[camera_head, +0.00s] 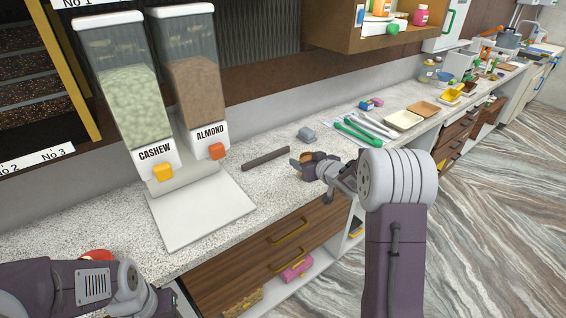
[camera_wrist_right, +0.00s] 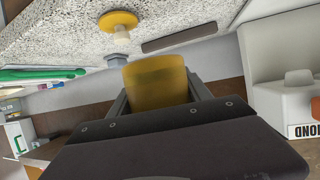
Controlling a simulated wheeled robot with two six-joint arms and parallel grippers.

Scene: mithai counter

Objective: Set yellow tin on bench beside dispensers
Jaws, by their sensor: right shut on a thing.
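My right gripper (camera_head: 312,163) is over the bench, to the right of the dark bar. In the right wrist view it is shut on the yellow tin (camera_wrist_right: 156,80), which sits between its two fingers. The tin is mostly hidden by the gripper in the head view. The cashew dispenser (camera_head: 128,95) and the almond dispenser (camera_head: 196,85) stand on the bench (camera_head: 275,190) to the left of this gripper. My left arm is at the bottom left; its fingertips cannot be made out.
A dark bar (camera_head: 266,158) lies between the dispensers and my right gripper. A grey block (camera_head: 306,134) and green-handled tongs (camera_head: 357,133) lie behind. A yellow disc with a pale stem (camera_wrist_right: 118,20) is on the bench in the wrist view. Bare bench shows around the bar.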

